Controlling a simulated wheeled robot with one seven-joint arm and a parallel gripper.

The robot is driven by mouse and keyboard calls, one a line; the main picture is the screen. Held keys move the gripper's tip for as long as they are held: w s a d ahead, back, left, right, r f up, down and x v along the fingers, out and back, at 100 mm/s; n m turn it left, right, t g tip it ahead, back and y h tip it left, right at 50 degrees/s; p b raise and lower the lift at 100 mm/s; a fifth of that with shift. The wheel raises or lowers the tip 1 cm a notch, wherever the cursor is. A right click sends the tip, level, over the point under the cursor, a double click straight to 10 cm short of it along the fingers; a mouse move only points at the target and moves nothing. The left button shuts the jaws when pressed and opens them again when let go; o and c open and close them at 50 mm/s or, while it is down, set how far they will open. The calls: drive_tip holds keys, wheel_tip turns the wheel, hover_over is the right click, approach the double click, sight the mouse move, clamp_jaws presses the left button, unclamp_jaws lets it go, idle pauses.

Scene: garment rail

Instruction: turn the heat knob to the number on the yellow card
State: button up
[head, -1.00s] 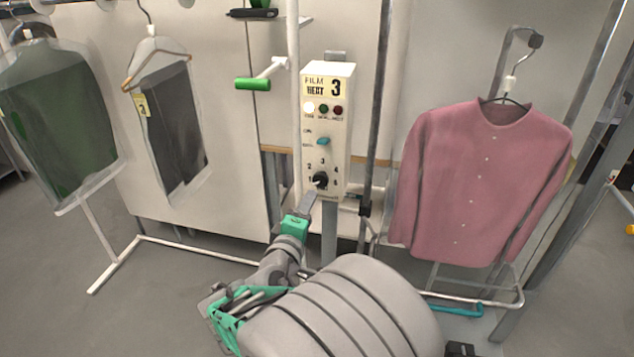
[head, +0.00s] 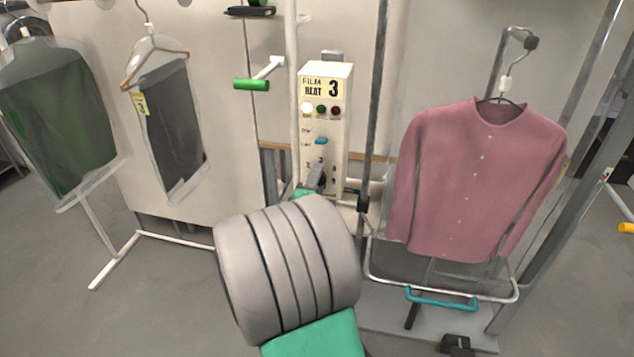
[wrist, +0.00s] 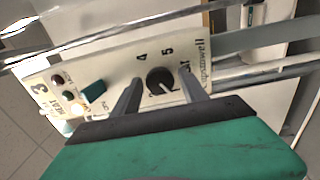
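The yellow card (head: 326,88) on the white control box (head: 342,124) reads 3. In the wrist view the dark round heat knob (wrist: 160,80) shows between my two fingers, with numbers 4 and 5 printed beside it. A pale mark shows on the knob, but I cannot tell surely which number it points to. My gripper (wrist: 158,75) is open, one finger on each side of the knob with visible gaps. In the head view my gripper (head: 316,178) is in front of the lower panel and hides the knob.
A teal switch (head: 321,141) sits above the knob; it also shows in the wrist view (wrist: 94,92). Small lamps (head: 321,109) are under the card. A green-handled lever (head: 252,85) is left of the box. A pink shirt (head: 480,180) hangs at right, bagged garments (head: 172,120) at left.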

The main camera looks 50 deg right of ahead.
clamp_jaws()
idle(0.3)
drive_tip(key=shift+f+m+b, duration=0.1)
drive_tip(key=shift+m+b, duration=0.2)
drive_tip(key=shift+b, duration=0.1)
drive_tip(key=shift+m+b, duration=11.6)
drive_tip(key=shift+b, duration=5.1)
